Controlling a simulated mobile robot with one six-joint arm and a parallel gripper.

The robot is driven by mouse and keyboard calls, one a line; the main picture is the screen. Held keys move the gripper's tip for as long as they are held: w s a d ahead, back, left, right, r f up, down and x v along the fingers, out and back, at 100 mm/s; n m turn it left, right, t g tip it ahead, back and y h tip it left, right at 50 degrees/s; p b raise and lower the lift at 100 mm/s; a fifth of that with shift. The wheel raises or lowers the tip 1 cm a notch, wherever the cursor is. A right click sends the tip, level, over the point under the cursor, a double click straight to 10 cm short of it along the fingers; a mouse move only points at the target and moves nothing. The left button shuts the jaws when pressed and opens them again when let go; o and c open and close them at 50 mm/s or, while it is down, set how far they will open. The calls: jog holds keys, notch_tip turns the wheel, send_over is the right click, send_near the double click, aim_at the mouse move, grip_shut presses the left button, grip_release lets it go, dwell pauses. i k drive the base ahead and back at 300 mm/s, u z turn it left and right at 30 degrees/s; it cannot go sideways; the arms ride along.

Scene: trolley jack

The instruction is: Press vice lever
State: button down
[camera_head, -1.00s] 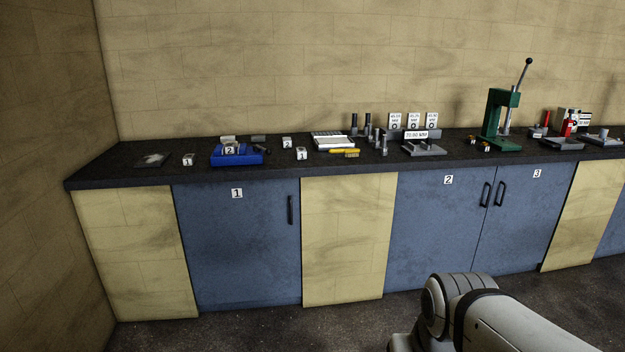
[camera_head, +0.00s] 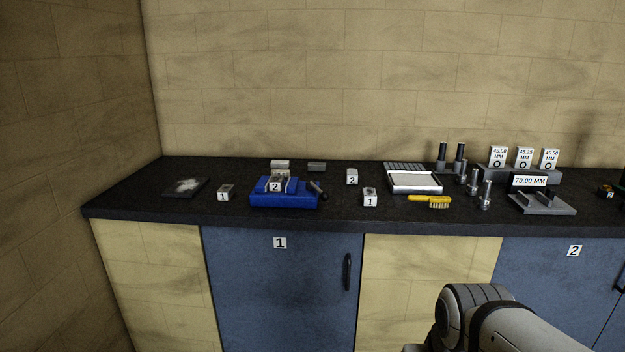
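A blue vice (camera_head: 284,200) sits on the black worktop, above the blue cabinet door marked 1. A block marked 2 (camera_head: 276,185) is at its top, between or on the jaws; I cannot tell which. The vice lever (camera_head: 318,190) is a short dark handle with a rounded end, at the vice's right side. Part of my arm shows at the lower right, well in front of and below the worktop. My gripper is outside the picture.
The worktop (camera_head: 130,202) also holds loose numbered blocks (camera_head: 370,197), a white tray (camera_head: 415,182), a yellow brush (camera_head: 430,201), steel pins (camera_head: 486,195) and a 70.00 MM gauge (camera_head: 542,202). A side wall closes off the left. Floor space before the cabinets is partly out of view.

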aim_at(318, 189)
jog(key=u, duration=0.25)
jog(key=i, duration=1.85)
jog(key=u, duration=0.35)
